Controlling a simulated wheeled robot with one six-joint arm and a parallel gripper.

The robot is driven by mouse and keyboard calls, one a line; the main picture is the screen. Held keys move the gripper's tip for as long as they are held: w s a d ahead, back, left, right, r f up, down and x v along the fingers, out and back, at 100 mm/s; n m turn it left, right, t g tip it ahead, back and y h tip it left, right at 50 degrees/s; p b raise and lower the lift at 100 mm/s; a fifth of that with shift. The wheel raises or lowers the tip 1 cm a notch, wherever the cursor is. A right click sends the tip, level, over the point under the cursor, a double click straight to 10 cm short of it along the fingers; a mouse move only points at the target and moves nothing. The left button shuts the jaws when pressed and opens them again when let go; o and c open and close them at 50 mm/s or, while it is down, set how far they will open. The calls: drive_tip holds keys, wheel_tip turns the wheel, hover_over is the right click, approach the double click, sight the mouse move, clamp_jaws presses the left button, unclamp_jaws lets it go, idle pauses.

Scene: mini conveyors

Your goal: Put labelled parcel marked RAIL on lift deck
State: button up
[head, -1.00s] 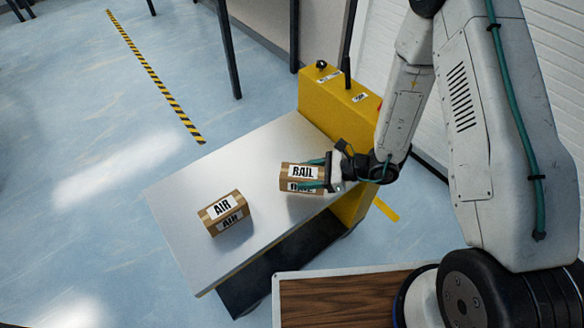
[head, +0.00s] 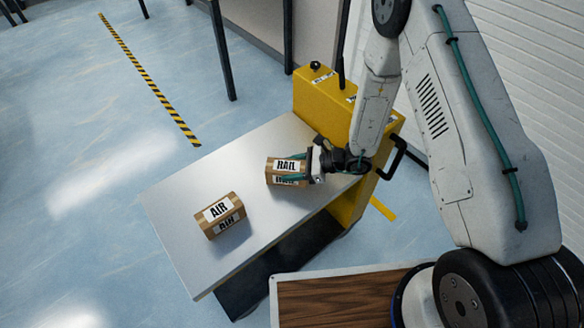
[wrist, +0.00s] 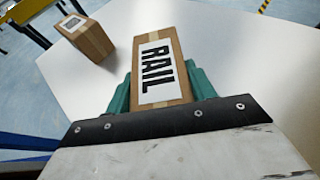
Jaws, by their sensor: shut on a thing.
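The parcel marked RAIL (head: 287,166) is a brown box with white labels. My gripper (head: 290,170) is shut on it, with a green finger on each side. In the wrist view the RAIL parcel (wrist: 160,70) sits between the green fingers, its label facing the camera. The lift deck (head: 178,200) is a pale grey flat platform with a yellow housing (head: 335,105) at its far right end. The RAIL parcel is over the deck near the housing. I cannot tell whether its underside touches the deck.
A black handle (head: 394,157) juts from the housing. A wooden-topped surface (head: 340,301) lies in front. The deck's left end is bare.

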drive_tip(key=o, duration=1.2)
drive_tip(key=shift+r, duration=0.1)
drive_tip(key=v, duration=1.2)
drive_tip(key=s+r+n+g+h, duration=0.1)
drive_tip(key=s+r+n+g, duration=0.2)
drive_tip(key=r, duration=0.5)
drive_tip(key=s+r+n+h, duration=0.1)
drive_tip(key=s+r+n, duration=0.1)
drive_tip(key=r+n, duration=0.35)
drive_tip(key=s+r+n+g+h, duration=0.1)
drive_tip(key=s+r+n+g, duration=0.15)
drive_tip(key=r, duration=0.65)
drive_tip(key=s+d+r+n+t+h, duration=0.1)
drive_tip(key=s+d+r+n+h, duration=0.2)
drive_tip(key=s+r, duration=0.2)
drive_tip(key=s+d+r+n+t+h, duration=0.2)
drive_tip(key=s+d+r+n+h, duration=0.1)
drive_tip(key=s, duration=0.4)
drive_tip(key=s+d+r+n+t+h, duration=0.1)
drive_tip(key=s+d+r+n+h, duration=0.2)
drive_tip(key=s+d+r+h, duration=0.1)
drive_tip(key=shift+s+d+r, duration=0.25)
drive_tip(key=shift+s+r, duration=0.3)
drive_tip(key=shift+r, duration=0.1)
drive_tip(key=shift+s+d+r, duration=0.25)
drive_tip(key=shift+s+r, duration=0.35)
drive_tip(key=shift+r, duration=0.05)
